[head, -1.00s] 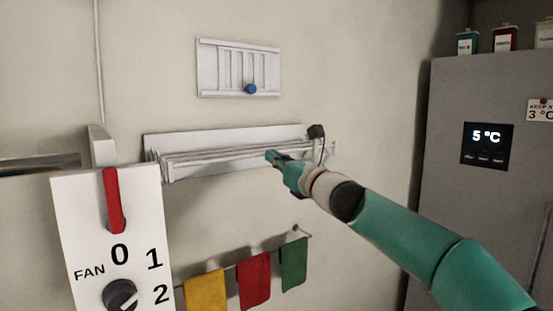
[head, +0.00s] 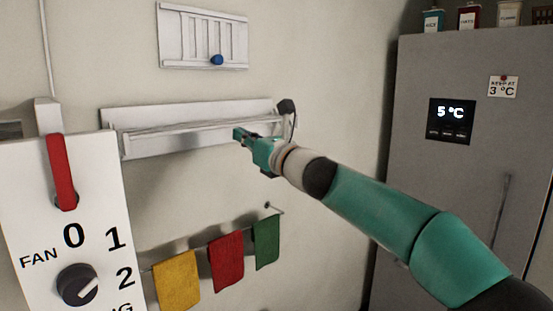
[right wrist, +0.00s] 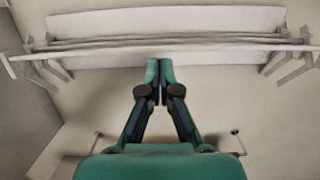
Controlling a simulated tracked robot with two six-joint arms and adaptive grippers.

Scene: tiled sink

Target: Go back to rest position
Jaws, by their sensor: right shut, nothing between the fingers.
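My right gripper (head: 240,133) is at the end of the green arm, in front of the wall rack (head: 190,129) near its right part. In the right wrist view the gripper (right wrist: 160,68) shows its two fingers together, with nothing between them. The rack (right wrist: 165,22) spans the top of that view, beyond the fingertips. I cannot tell whether the fingertips touch its rails. My left gripper is not in view.
A white fan panel (head: 100,205) with a red lever (head: 62,170) and a knob (head: 76,285) stands close at left. Below hang yellow (head: 177,280), red (head: 226,260) and green (head: 266,243) cloths. A grey fridge (head: 450,180) is at right. A slotted board (head: 185,38) hangs above.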

